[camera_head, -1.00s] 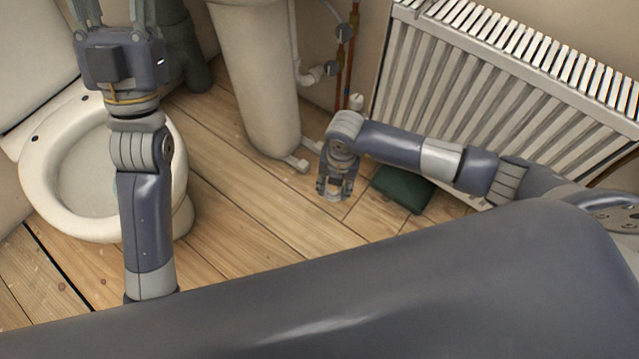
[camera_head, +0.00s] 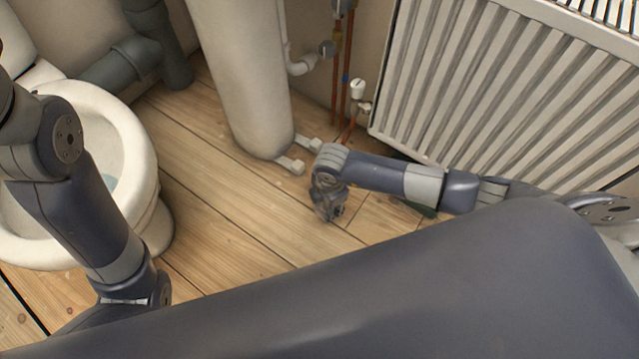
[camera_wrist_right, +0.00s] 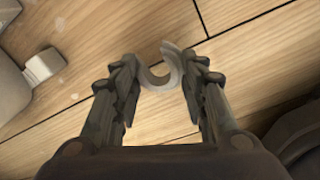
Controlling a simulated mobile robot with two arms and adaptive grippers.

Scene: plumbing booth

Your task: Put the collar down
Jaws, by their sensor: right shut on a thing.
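The collar (camera_wrist_right: 165,68) is a pale grey, open C-shaped ring in the right wrist view. It sits between the fingertips of my right gripper (camera_wrist_right: 163,70), which is shut on it. Wooden floorboards lie behind the collar; I cannot tell whether it touches them. In the head view my right gripper (camera_head: 331,211) points down over the floor, right of the basin pedestal's foot, and the collar cannot be made out there. My left arm bends at the left edge of the head view, over the toilet, and its gripper is out of the picture.
The white basin pedestal (camera_head: 240,85) and toilet (camera_head: 135,155) stand to the left. A white radiator (camera_head: 500,100), copper pipes (camera_head: 342,70) and a valve (camera_head: 358,90) are behind my right arm. Floorboards (camera_head: 235,215) in front are clear.

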